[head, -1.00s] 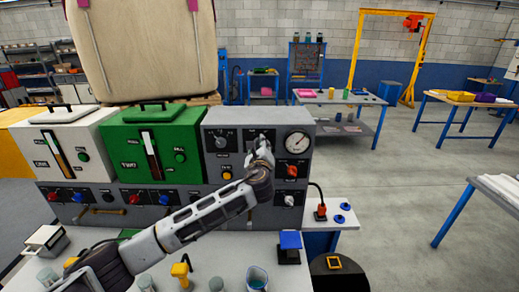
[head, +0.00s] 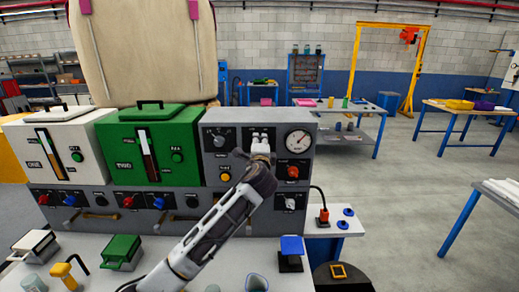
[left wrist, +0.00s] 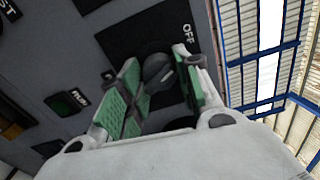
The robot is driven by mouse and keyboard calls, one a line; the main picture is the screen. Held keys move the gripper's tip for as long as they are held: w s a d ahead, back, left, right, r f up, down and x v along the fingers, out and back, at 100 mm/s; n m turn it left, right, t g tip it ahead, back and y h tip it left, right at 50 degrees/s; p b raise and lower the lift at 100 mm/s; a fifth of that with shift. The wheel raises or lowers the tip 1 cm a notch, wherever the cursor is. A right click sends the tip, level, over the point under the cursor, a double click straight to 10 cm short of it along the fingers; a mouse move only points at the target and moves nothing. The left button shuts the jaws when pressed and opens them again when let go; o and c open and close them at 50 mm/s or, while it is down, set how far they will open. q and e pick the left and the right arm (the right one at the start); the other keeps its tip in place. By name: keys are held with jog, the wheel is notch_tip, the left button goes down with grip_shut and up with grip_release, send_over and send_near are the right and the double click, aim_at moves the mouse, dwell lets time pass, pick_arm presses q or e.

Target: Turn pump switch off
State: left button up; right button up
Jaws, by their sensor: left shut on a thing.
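The pump switch, a dark rotary knob (left wrist: 157,70) on a black plate, shows in the left wrist view with a white OFF label beside it. My left gripper (left wrist: 160,88) has its green-padded fingers on either side of the knob and is shut on it. In the head view the left gripper (head: 260,142) is at the upper middle of the grey control panel (head: 268,221), left of the round gauge, and hides the switch there. The knob's exact pointer direction is hard to tell. My right gripper is not in view.
The round gauge (head: 298,140), a red-orange knob (head: 292,172) and a yellow button (head: 225,177) are close around the gripper. The green box (head: 175,117) stands left of it. A blue-topped item (head: 291,245) and a green-lidded container (head: 122,250) stand on the bench in front.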

pick_arm(q)
jog(key=shift+f+n, duration=0.1)
jog(key=shift+n, duration=0.4)
jog(key=o, duration=1)
jog(key=shift+o, duration=0.2)
jog(key=shift+s, duration=0.1)
jog(key=s, duration=1.1)
jog(key=shift+s, duration=0.4)
